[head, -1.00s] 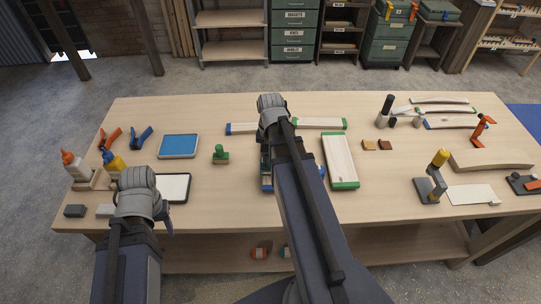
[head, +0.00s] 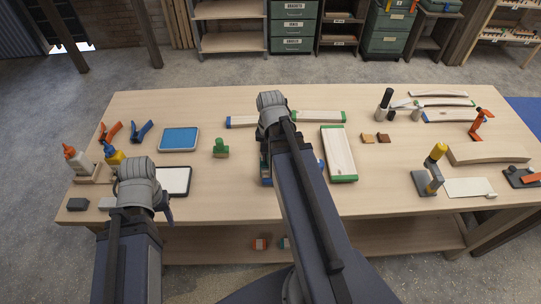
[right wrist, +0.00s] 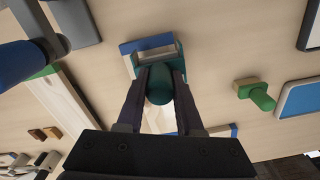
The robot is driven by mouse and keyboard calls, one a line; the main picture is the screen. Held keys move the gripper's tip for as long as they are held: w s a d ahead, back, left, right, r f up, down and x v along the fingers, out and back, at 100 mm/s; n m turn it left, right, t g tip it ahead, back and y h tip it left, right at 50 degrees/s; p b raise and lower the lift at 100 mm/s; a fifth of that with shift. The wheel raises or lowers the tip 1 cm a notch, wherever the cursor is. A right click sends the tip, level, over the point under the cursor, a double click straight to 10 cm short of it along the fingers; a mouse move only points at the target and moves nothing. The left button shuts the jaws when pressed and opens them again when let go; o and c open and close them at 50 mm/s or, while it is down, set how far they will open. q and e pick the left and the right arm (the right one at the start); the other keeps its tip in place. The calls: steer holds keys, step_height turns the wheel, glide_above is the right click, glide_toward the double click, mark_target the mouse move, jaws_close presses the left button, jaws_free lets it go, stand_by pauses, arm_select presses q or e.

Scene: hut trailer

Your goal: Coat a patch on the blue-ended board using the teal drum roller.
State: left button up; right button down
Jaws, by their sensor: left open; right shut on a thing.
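My right gripper (right wrist: 157,78) is shut on the teal drum roller (right wrist: 158,90). The roller is low over the blue-ended board, and I cannot tell whether it touches. The board's near blue end (right wrist: 128,47) shows past the roller, with a pale strip of wood visible between the fingers. In the head view my right arm hides most of this board, the roller and the fingers; some blue shows beside the arm (head: 264,180). My left gripper (head: 140,190) is open at the left front, by the white pad, with its fingertips mostly hidden.
A green-ended board (head: 339,152) lies just right of my right arm. A green-handled stamp (head: 221,148) and a blue tray (head: 179,139) are to its left. Another blue-ended board (head: 241,122) lies behind. A yellow-topped tool (head: 431,172) stands at the right.

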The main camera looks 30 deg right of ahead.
steer(key=shift+r+p, duration=1.85)
steer(key=shift+r, duration=0.35)
steer(key=shift+r, duration=0.15)
step_height(320, 180, up, 3)
steer(key=p, duration=0.3)
